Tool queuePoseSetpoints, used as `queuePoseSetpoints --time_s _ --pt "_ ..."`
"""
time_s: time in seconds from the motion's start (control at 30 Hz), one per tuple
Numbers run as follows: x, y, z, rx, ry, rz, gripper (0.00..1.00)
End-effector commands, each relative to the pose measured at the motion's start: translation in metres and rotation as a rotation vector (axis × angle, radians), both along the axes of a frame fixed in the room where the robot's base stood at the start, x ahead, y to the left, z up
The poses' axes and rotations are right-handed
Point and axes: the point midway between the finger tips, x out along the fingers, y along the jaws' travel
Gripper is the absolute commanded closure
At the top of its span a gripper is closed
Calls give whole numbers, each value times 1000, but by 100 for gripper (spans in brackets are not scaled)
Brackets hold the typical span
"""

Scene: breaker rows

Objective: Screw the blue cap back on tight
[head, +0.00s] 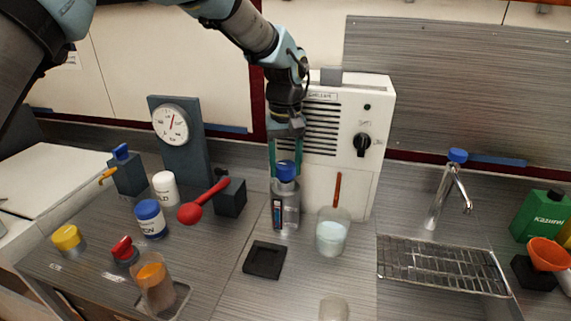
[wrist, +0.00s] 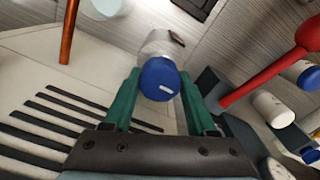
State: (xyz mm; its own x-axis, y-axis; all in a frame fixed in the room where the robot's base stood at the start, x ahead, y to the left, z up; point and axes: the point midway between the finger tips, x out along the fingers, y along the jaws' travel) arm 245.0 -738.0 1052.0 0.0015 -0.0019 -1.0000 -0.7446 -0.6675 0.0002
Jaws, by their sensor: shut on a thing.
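The blue cap (head: 286,171) sits at the mouth of a grey, see-through bottle (head: 291,212) with a dark label, upright on the counter in front of the white panel box. My gripper (head: 286,168) comes down from above, its green fingers at the height of the cap. In the wrist view the blue cap (wrist: 158,80), with a white mark on it, is between the two green fingertips (wrist: 160,78), which are shut on it. The grey bottle (wrist: 160,45) shows beyond the cap. I cannot tell how far down the cap is seated on the thread.
A beaker (head: 332,236) with a stirring rod stands close right of the bottle. A black square pad (head: 264,260) lies in front. A red spoon (head: 203,203), a dark block (head: 230,197) and a blue-lidded jar (head: 150,219) are to the left. A wire rack (head: 440,266) is at right.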

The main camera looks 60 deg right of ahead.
Motion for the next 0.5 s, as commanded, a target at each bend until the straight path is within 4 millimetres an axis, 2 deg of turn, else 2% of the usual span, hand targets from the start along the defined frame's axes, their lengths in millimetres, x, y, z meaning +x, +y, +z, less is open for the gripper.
queuePoseSetpoints --time_s 0.4,0.43,0.5 --pt "0 0 -11 1 0 0 96" --pt "0 0 -10 0 0 0 40" --pt "0 0 -10 1 1 0 33"
